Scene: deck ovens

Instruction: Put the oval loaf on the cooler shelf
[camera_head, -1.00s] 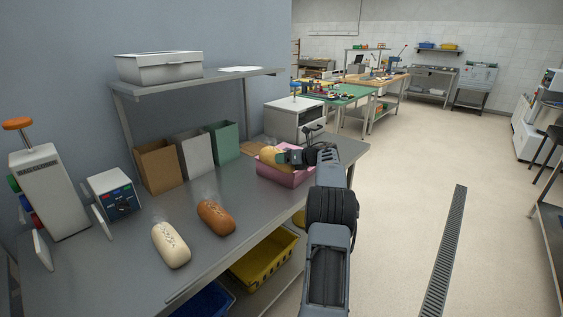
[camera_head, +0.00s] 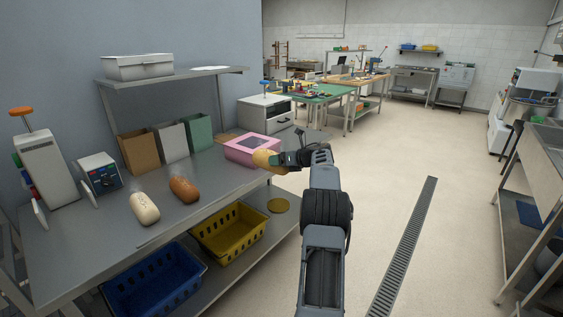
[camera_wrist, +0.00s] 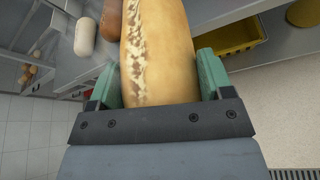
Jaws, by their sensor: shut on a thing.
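My gripper (camera_head: 278,158) is shut on a golden loaf with a pale floury streak (camera_head: 264,158), held in the air at the front edge of the steel bench, in front of the pink box. In the wrist view the loaf (camera_wrist: 160,50) fills the middle between the green fingers (camera_wrist: 158,82). A pale loaf (camera_head: 145,208) and a brown loaf (camera_head: 184,189) lie apart on the bench top. They also show in the wrist view, the pale one (camera_wrist: 85,36) and the brown one (camera_wrist: 110,20). I cannot tell which shelf is the cooler shelf.
The pink box (camera_head: 238,156) stands on the bench (camera_head: 110,240). A yellow basket (camera_head: 232,232) and a blue basket (camera_head: 150,290) sit on the lower shelf, with a round yellow item (camera_head: 279,205). A raised shelf (camera_head: 190,77) holds a white bin. The floor (camera_head: 385,150) right of the bench is open.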

